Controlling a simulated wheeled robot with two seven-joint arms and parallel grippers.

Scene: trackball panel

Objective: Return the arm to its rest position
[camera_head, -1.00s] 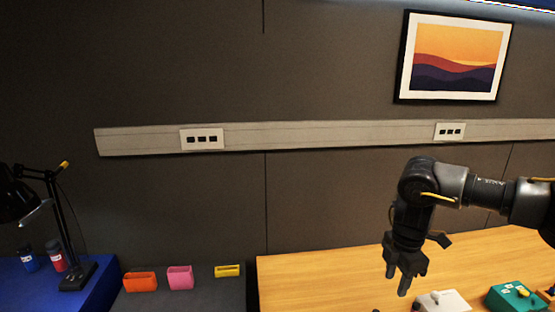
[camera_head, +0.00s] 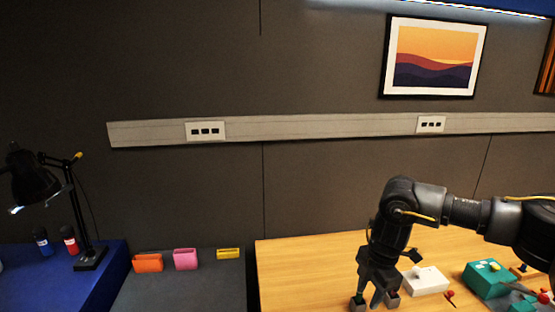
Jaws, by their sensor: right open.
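My right arm comes in from the right, and its gripper (camera_head: 376,303) points down over the front part of the wooden table (camera_head: 300,262). The gripper is open, with its fingertips apart near the bottom edge of the picture. I see nothing held between the fingers. My left gripper is not in view.
A red-topped stick (camera_head: 450,296) lies between the boxes. Orange (camera_head: 147,263), pink (camera_head: 186,259) and yellow (camera_head: 228,254) containers stand on a dark surface left of the table. A black lamp (camera_head: 88,258) stands on the blue table (camera_head: 108,267). The table's left part is clear.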

